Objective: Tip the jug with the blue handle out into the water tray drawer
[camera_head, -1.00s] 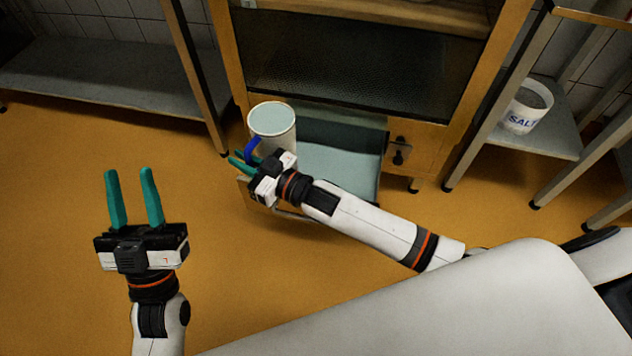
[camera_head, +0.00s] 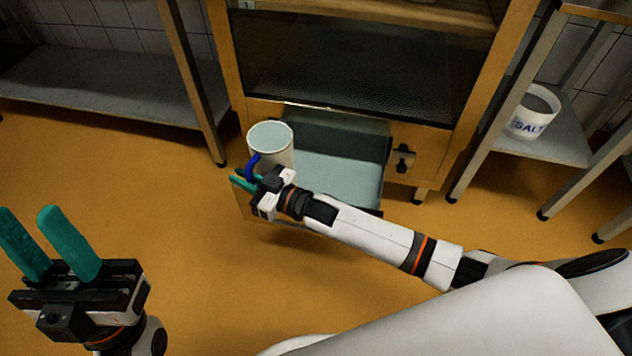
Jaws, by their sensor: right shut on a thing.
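The white jug (camera_head: 276,152) with the blue handle (camera_head: 251,165) is upright at the left part of the open water tray drawer (camera_head: 345,178), and pale liquid shows near its rim. My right gripper (camera_head: 248,181) is shut on the blue handle, on the near left side of the jug. I cannot tell whether the jug's base rests on anything. The drawer is pulled out below the cabinet, with a pale blue surface inside. My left gripper (camera_head: 45,245) is open and empty over the floor at the lower left, away from the jug.
The cabinet (camera_head: 445,165) with a dark glass front stands behind the drawer. A tub marked SALT (camera_head: 530,118) sits on a shelf at the right. A grey low shelf (camera_head: 110,85) is at the left. The orange floor in front is clear.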

